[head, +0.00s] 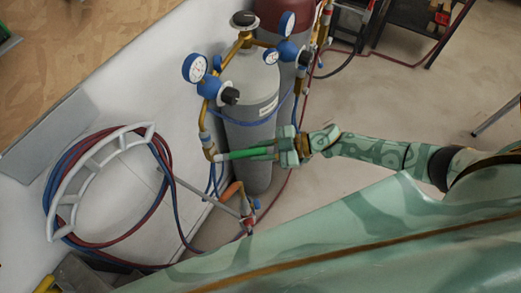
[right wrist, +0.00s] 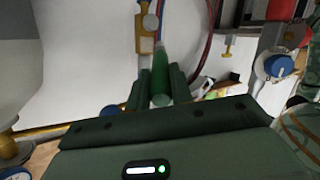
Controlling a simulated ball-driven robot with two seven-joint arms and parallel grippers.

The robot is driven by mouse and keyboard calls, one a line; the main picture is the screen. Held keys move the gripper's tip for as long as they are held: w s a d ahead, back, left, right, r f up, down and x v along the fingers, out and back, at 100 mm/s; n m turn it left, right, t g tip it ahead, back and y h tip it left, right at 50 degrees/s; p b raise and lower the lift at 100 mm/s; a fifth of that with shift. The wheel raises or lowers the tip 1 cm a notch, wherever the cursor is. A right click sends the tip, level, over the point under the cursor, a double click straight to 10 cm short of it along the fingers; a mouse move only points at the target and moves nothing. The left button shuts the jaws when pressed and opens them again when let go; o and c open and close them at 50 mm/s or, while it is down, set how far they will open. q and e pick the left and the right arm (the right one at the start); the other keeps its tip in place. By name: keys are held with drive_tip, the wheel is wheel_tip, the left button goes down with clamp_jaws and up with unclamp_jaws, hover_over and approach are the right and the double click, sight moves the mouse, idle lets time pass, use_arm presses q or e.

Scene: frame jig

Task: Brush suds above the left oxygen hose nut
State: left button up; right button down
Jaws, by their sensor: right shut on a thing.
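My right gripper (head: 290,148) is shut on a green-handled brush (head: 245,153) and holds it level, its tip pointing left. The brush tip is close to the brass fitting (head: 208,146) at the lower end of the left regulator, where the hose nut sits. I cannot tell whether the tip touches it. In the right wrist view the green handle (right wrist: 160,76) lies between the dark fingers, and its far end overlaps the lower part of the brass fitting (right wrist: 146,22). No suds can be made out. My left gripper is not in view.
A grey cylinder (head: 250,104) stands behind the brush, with blue gauges (head: 195,68) on top. A dark red cylinder (head: 275,14) is behind it. A white hose rack (head: 58,195) with red and blue hoses is at left. A torch (head: 247,208) is below the brush.

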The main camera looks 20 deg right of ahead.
drive_tip(key=shift+w+a, duration=0.5)
drive_tip(key=shift+w, duration=0.1)
idle(0.4)
drive_tip(key=shift+d, duration=0.1)
drive_tip(key=shift+p, duration=0.4)
idle(0.8)
